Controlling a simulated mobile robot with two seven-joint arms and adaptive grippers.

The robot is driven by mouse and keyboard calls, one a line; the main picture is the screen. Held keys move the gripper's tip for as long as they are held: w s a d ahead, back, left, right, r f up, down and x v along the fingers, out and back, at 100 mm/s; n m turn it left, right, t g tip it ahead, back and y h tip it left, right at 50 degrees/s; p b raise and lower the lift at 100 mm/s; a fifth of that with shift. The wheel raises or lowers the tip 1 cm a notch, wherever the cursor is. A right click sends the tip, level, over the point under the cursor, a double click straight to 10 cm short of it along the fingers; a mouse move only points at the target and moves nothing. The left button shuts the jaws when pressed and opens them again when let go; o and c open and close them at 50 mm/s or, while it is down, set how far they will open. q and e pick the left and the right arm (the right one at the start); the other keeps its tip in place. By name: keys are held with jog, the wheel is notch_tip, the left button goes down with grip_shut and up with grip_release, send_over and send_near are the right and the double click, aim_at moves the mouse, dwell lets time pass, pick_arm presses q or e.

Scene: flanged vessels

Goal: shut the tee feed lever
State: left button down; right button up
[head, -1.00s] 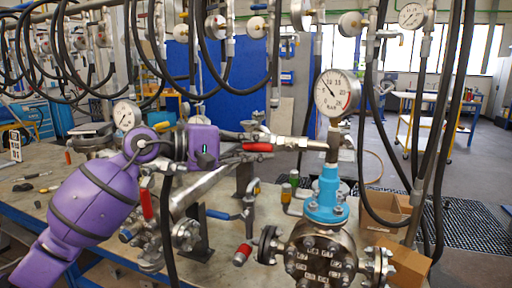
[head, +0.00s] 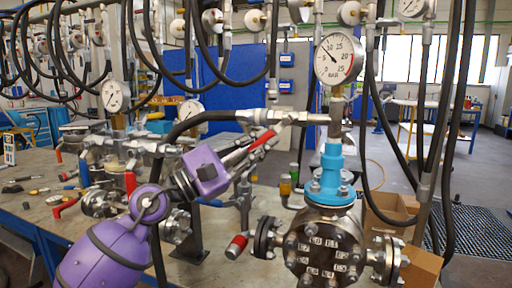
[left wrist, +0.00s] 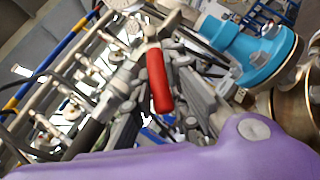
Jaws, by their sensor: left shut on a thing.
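The tee feed lever has a red handle (head: 263,139) and sits below the horizontal feed pipe (head: 312,118), left of the tee under the pressure gauge (head: 340,59). The handle slants down and left, at an angle to the pipe. My left gripper (head: 251,147) comes up from the lower left, purple, with its grey fingers at the handle. In the left wrist view the red handle (left wrist: 159,82) lies between the two fingers (left wrist: 160,100), which are shut on it. The fingers partly hide the valve body. My right gripper is not in view.
A flanged vessel (head: 325,245) with a blue neck (head: 331,180) stands just right of my gripper. Another red-handled valve (head: 237,246) sits lower left of it. Black hoses (head: 440,150) hang at the right. Several fittings crowd the bench (head: 40,195) at left.

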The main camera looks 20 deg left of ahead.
pick_arm(q)
jog(key=shift+s+d+f+n+t+y+b, duration=0.25)
jog(key=shift+d+n+t+y, duration=0.6)
jog(key=shift+n+t+y, duration=1.35)
jog(key=shift+w+d+f+n+t+y, duration=0.35)
jog(key=shift+d+n+t+y, duration=0.75)
jog(key=shift+n, duration=2.25)
jog(key=shift+s+d+f+n+t+y+b, duration=0.2)
jog(key=shift+d+f+n+t+y, duration=0.35)
jog(key=shift+n+t+y, duration=1.65)
jog(key=shift+d+r+n+g+h, duration=0.15)
jog(key=shift+n+g+h, duration=0.25)
jog(key=shift+n, duration=0.45)
jog(key=c, duration=1.7)
grip_release()
jog(key=shift+o, duration=0.2)
jog(key=shift+f, duration=0.2)
jog(key=v, duration=1.2)
